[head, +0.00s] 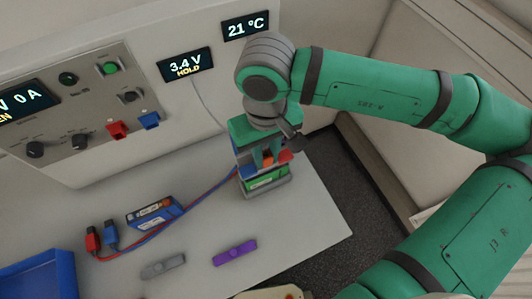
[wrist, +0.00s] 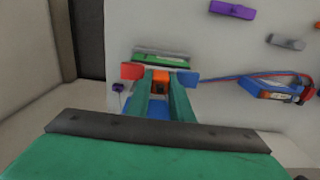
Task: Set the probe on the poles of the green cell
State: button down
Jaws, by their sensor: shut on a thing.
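The green cell (head: 266,181) sits in a grey holder (head: 268,191) near the right end of the bench; its green side also shows in the wrist view (wrist: 160,62). My gripper (head: 266,160) is over the cell, fingers pointing down. In the wrist view my gripper (wrist: 161,88) is shut on the probe, whose orange part (wrist: 160,80) shows between the fingers. A red tab (wrist: 132,71) and a blue tab (wrist: 188,78) stick out on either side. The fingers hide the poles, so I cannot tell whether the probe touches them.
A meter (head: 186,65) reads 3.4 V HOLD; another display (head: 246,26) reads 21 °C. Grey (head: 163,265) and purple (head: 235,252) pieces lie in front. A blue bin (head: 38,278) is at left.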

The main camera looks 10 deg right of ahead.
jog(key=shift+r, duration=3.2)
jog(key=shift+w, duration=0.15)
jog(key=shift+d, duration=0.1)
